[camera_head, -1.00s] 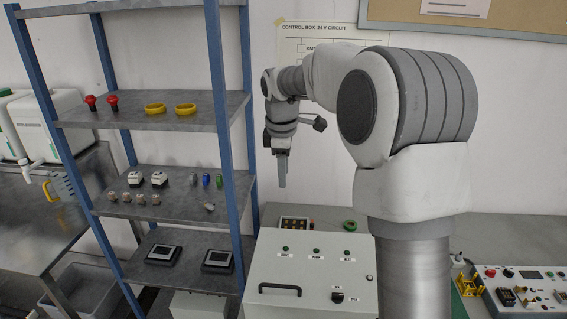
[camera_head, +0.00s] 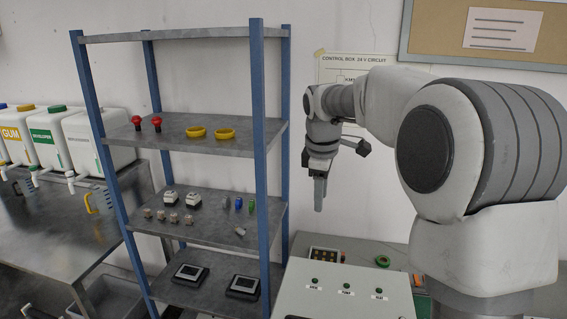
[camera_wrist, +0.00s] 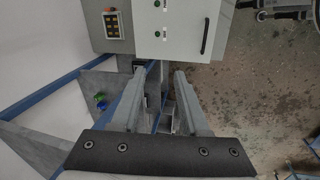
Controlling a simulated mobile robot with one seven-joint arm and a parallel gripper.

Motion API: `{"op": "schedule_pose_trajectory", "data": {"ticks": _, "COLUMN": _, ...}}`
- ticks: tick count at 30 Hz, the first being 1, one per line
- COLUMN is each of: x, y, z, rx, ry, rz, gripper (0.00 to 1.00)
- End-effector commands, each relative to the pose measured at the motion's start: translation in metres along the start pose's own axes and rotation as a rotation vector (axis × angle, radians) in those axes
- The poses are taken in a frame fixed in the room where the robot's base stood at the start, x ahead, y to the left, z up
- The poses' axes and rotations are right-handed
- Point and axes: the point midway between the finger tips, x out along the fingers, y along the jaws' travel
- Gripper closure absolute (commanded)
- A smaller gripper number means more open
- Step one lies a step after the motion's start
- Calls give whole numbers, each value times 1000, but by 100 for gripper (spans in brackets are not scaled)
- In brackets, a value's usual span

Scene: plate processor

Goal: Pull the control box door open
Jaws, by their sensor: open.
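The control box (camera_head: 345,294) is a light grey-white case with green indicators on its top part, at the bottom of the head view, cut off by the frame edge. In the wrist view its door (camera_wrist: 180,28) faces the camera and looks shut, with a long black handle (camera_wrist: 205,36) near its right side. My gripper (camera_head: 319,196) hangs with its fingers pointing down, above and behind the box in the head view. In the wrist view my gripper (camera_wrist: 160,76) is open and empty, its fingertips apart from the handle.
A blue-post shelf (camera_head: 265,150) with small parts stands left of my gripper. White jugs (camera_head: 95,140) stand on a bench at the left.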

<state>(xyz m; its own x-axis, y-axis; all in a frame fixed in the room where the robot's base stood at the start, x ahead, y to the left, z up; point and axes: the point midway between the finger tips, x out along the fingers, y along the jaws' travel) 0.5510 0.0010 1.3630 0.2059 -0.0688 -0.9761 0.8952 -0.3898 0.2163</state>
Motion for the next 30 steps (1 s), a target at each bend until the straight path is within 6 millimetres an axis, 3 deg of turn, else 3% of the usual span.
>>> {"op": "schedule_pose_trajectory", "data": {"ticks": 6, "x": -27, "y": -58, "z": 24, "rx": 230, "ry": 21, "rz": 61, "gripper": 55}}
{"op": "schedule_pose_trajectory", "data": {"ticks": 14, "x": -38, "y": -134, "z": 59, "rx": 536, "ry": 79, "rz": 112, "gripper": 55}}
{"op": "schedule_pose_trajectory", "data": {"ticks": 24, "x": -15, "y": -236, "z": 104, "rx": 941, "ry": 204, "rz": 129, "gripper": 55}}
{"op": "schedule_pose_trajectory", "data": {"ticks": 30, "x": 5, "y": -275, "z": 119, "rx": 1112, "ry": 268, "rz": 114, "gripper": 55}}
